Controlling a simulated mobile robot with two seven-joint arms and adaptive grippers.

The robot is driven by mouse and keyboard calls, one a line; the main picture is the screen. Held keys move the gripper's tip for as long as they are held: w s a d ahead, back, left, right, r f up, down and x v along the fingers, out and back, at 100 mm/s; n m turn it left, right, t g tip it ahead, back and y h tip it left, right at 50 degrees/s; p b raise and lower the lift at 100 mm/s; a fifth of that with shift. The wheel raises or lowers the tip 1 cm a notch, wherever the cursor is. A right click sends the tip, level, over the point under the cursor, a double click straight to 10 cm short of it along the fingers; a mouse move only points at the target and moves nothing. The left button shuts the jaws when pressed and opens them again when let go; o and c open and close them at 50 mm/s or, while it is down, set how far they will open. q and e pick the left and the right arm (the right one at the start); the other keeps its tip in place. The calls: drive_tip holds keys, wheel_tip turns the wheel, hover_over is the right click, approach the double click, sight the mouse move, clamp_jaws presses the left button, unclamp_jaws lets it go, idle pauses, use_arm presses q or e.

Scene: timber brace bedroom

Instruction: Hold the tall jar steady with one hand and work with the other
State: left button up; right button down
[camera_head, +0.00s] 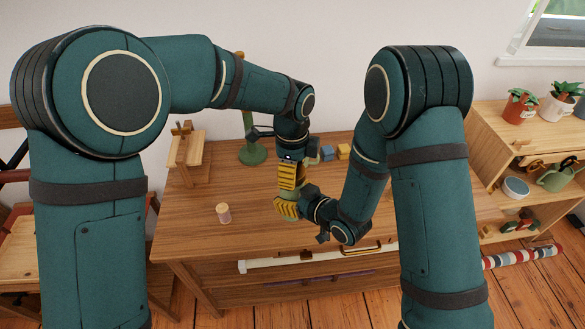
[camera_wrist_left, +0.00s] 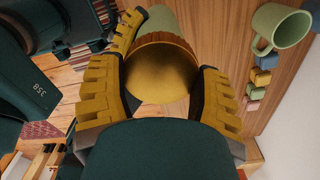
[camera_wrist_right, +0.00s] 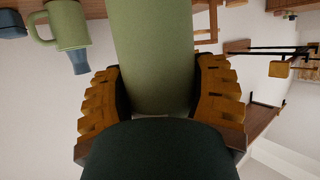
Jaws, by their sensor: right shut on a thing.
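The tall jar is a green cylinder; its body (camera_wrist_right: 150,60) fills the middle of the right wrist view. My right gripper (camera_wrist_right: 160,100) is shut on this body, one finger on each side; in the head view the gripper (camera_head: 287,208) is low over the table. The jar's round golden lid (camera_wrist_left: 162,72) shows in the left wrist view. My left gripper (camera_wrist_left: 165,95) is above the jar with its fingers on either side of the lid; in the head view it (camera_head: 291,176) points down. Whether its pads touch the lid is unclear. The grippers hide most of the jar in the head view.
A small pinkish cylinder (camera_head: 224,213) stands on the wooden table (camera_head: 190,225). A green stand (camera_head: 252,154), a wooden rack (camera_head: 187,150) and blue and yellow blocks (camera_head: 343,152) are behind. A green mug (camera_wrist_left: 281,25) shows beside the blocks. The table's front left is mostly clear.

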use_arm(q)
drive_tip(key=n, duration=0.6)
drive_tip(key=shift+w, duration=0.2)
drive_tip(key=n, duration=0.5)
drive_tip(key=shift+r+n, duration=0.1)
drive_tip(key=shift+n, duration=0.3)
drive_tip(key=n, duration=0.5)
drive_tip(key=shift+n, duration=0.4)
drive_tip(key=n, duration=0.4)
drive_tip(key=shift+a, duration=0.1)
drive_tip(key=shift+r, duration=0.35)
drive_tip(key=shift+r, duration=0.8)
